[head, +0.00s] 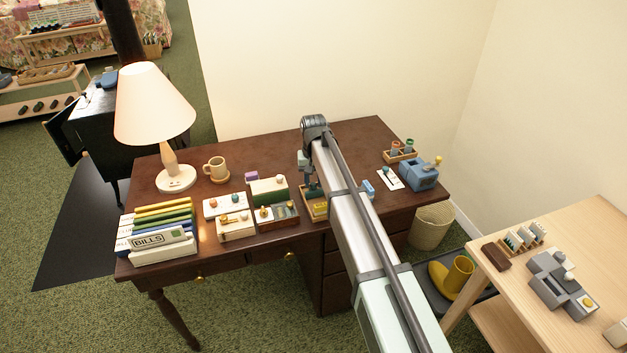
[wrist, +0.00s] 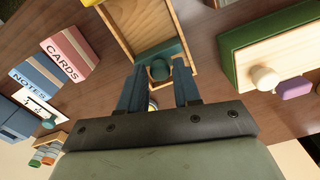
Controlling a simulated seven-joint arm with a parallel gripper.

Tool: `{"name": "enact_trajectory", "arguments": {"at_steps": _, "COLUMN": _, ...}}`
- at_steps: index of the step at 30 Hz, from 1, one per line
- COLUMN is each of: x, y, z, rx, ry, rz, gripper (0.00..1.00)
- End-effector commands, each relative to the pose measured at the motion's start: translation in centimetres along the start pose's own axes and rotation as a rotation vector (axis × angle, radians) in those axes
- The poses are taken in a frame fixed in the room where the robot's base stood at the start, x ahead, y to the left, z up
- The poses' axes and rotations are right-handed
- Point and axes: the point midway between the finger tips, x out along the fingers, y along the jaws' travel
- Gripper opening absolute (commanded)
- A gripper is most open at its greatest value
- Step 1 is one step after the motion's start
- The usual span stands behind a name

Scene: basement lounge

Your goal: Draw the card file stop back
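The card file is a shallow light-wood tray (wrist: 193,48), at the top middle of the wrist view. In the head view the tray (head: 319,214) is partly hidden by my arm. A teal stop plate (wrist: 157,50) with a round teal knob (wrist: 159,71) sits at the tray's end nearest my gripper. My gripper (wrist: 160,68) is open, with its two blue fingers on either side of the knob; small gaps seem to show, and contact cannot be told. In the head view my gripper (head: 305,170) is over the desk beside the tray, mostly hidden by my arm.
Pink CARDS (wrist: 71,55) and blue NOTES (wrist: 37,77) blocks stand left of the tray in the wrist view. A green and cream box with a knob (wrist: 264,77) is close on the right. The desk (head: 363,140) is bare behind my arm. A lamp (head: 155,110) stands left.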

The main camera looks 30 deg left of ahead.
Motion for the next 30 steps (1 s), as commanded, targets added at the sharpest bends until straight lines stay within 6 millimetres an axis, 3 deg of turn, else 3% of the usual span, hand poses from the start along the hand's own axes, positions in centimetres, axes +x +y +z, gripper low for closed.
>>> {"name": "enact_trajectory", "arguments": {"at_steps": 10, "x": 0.0, "y": 0.0, "z": 0.0, "rx": 0.0, "ry": 0.0, "rz": 0.0, "gripper": 0.0}}
{"name": "enact_trajectory", "arguments": {"at_steps": 22, "x": 0.0, "y": -0.1, "z": -0.3, "rx": 0.0, "ry": 0.0, "rz": 0.0, "gripper": 0.0}}
{"name": "enact_trajectory", "arguments": {"at_steps": 30, "x": 0.0, "y": -1.1, "z": -4.0, "rx": 0.0, "ry": -0.001, "rz": 0.0, "gripper": 0.0}}
